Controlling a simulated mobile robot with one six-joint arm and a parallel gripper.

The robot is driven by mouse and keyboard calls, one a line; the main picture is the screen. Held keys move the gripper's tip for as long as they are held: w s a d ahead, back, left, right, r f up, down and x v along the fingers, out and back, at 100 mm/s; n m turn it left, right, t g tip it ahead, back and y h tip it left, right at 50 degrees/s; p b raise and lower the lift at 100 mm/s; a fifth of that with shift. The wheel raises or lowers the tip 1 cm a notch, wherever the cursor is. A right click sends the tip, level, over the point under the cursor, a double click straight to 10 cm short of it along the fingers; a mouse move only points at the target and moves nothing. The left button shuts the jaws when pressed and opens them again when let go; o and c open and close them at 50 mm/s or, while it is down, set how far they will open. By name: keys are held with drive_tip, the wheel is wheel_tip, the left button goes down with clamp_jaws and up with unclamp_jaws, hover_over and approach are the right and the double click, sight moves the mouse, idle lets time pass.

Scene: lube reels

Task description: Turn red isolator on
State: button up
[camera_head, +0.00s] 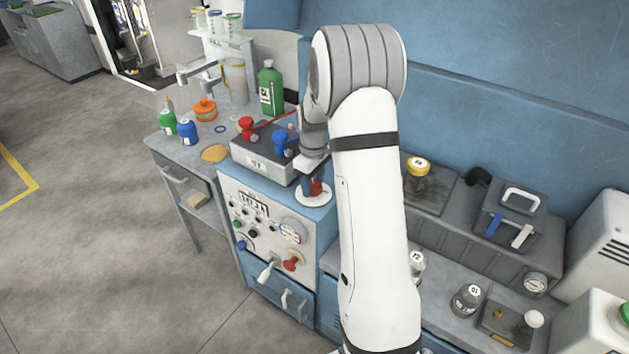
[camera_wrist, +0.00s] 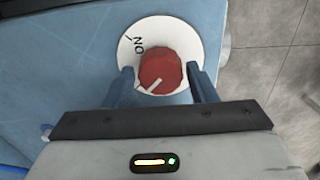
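The red isolator knob (camera_wrist: 160,68) sits on a round white plate (camera_wrist: 190,38) in the wrist view. The plate has "ON" and a short tick at its upper left. The knob's white pointer line is on its lower side, slanting down to the left, away from the ON mark. In the head view the red knob (camera_head: 316,187) is partly hidden beneath my wrist. My gripper (camera_wrist: 161,80) has one finger on each side of the knob, with a small gap visible on both sides. It looks open, with nothing clamped.
A grey box with red and blue valves (camera_head: 284,143) stands close behind left. A yellow-capped jar (camera_head: 417,172) is to the right.

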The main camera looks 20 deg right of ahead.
drive_tip(key=c, duration=0.6)
drive_tip(key=shift+d, duration=0.15)
drive_tip(key=shift+c, duration=0.4)
drive_tip(key=shift+m+b, duration=0.75)
drive_tip(key=shift+m, duration=1.15)
drive_tip(key=m+b, duration=0.1)
drive_tip(key=m, duration=0.4)
drive_tip(key=m+b, duration=0.1)
drive_tip(key=m, duration=0.3)
drive_tip(key=shift+m, duration=0.4)
drive_tip(key=shift+r+m+b, duration=0.15)
drive_tip(key=shift+m+b, duration=0.25)
drive_tip(key=shift+m, duration=1.8)
